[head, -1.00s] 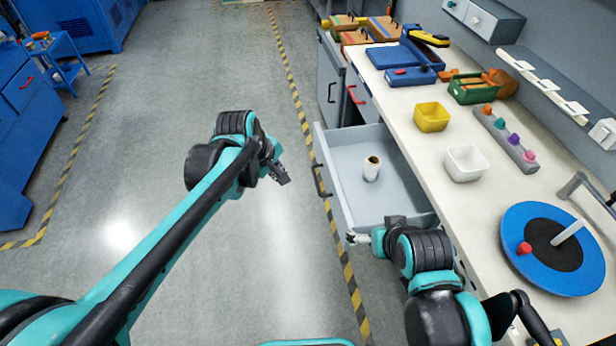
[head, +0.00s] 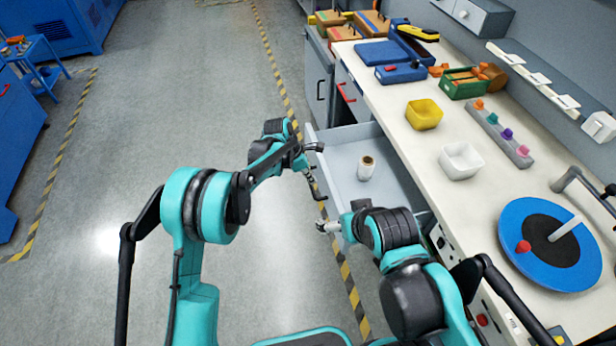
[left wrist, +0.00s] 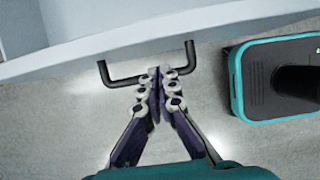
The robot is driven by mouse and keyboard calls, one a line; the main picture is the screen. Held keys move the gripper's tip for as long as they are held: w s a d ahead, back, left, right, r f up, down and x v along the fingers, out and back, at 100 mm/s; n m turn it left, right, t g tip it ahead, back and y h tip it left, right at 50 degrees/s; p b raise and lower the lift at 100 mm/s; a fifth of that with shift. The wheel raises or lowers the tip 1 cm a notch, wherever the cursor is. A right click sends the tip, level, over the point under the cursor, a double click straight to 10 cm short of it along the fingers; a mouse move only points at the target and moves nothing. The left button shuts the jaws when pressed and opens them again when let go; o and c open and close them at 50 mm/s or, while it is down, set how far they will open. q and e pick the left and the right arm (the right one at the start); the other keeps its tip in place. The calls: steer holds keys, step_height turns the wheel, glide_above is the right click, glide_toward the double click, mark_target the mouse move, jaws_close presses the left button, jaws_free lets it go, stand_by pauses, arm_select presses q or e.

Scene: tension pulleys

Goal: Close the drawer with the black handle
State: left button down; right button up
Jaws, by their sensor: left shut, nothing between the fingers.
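The open grey drawer (head: 345,192) sticks out from the workbench, left of the worktop. Its black handle (head: 318,191) is on the drawer's outer front; in the left wrist view the handle (left wrist: 125,82) is a bent black bar. My left gripper (head: 314,165) is at the handle in the head view. In the left wrist view its shut fingertips (left wrist: 156,72) overlap the middle of the bar, with nothing between them; whether they touch it I cannot tell. My right gripper (head: 328,226) hangs by the drawer's near front corner; its jaw state is unclear.
A pale roll (head: 366,168) stands in the drawer. A red handle (head: 346,93) is on a unit farther along the bench. The worktop holds a yellow bin (head: 424,114), a white bin (head: 460,160) and a blue turntable (head: 515,255).

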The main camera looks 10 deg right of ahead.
arm_select(q)
steer(key=b, duration=0.2)
glide_above(323, 194)
steer(key=a, duration=0.2)
step_height(323, 194, down, 6)
steer(key=shift+a, duration=0.15)
arm_select(e)
step_height(323, 194, down, 2)
steer(key=shift+f, duration=0.2)
arm_select(q)
steer(key=shift+s, duration=0.1)
